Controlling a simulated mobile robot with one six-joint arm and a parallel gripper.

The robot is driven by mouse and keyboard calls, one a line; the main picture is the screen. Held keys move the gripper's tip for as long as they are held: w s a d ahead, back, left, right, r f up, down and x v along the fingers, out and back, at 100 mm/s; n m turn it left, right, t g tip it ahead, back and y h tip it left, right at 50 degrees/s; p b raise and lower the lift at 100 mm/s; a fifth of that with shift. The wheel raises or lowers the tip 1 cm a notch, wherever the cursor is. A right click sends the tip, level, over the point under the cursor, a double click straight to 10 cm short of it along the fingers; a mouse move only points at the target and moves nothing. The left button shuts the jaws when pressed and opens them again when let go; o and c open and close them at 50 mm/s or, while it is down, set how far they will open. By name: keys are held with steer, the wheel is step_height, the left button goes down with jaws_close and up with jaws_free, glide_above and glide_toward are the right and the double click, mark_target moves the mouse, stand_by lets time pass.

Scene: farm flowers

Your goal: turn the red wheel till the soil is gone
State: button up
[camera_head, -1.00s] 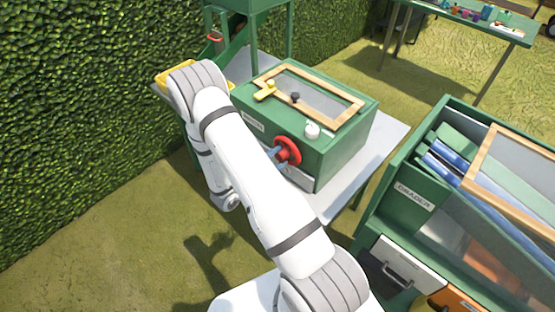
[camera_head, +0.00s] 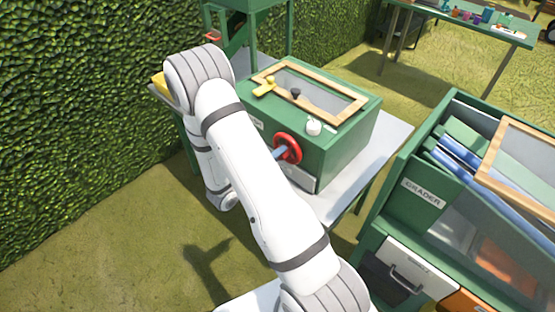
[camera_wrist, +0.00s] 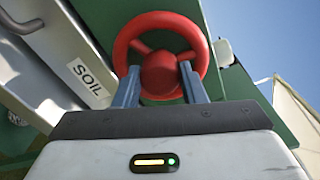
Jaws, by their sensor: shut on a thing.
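The red wheel (camera_head: 288,149) is on the front of a green box (camera_head: 335,155) with a wood-framed window on top. In the wrist view the wheel (camera_wrist: 160,20) faces me, with a rim, spokes and a thick hub. My gripper (camera_wrist: 159,73) is shut on the red wheel, its two blue-grey fingers on either side of the hub. In the head view only a bit of blue finger (camera_head: 279,153) shows beside the wheel; my arm hides the rest. A white label reading SOIL (camera_wrist: 88,82) is at the left in the wrist view. I cannot make out any soil.
The box stands on a pale table (camera_head: 385,150). A green grader cabinet (camera_head: 405,200) with drawers stands close on the right. A hedge (camera_head: 80,80) runs behind my arm at the left. A far table (camera_head: 480,25) holds small items.

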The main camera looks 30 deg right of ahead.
steer(key=m+b, duration=1.6)
steer(key=shift+s+f+t, duration=0.1)
steer(key=shift+f+t, duration=0.15)
steer(key=shift+t, duration=0.15)
steer(key=shift+r+m, duration=0.1)
steer(key=shift+m, duration=0.2)
steer(key=o, duration=1)
steer(key=shift+r, duration=0.1)
steer(key=v, duration=0.8)
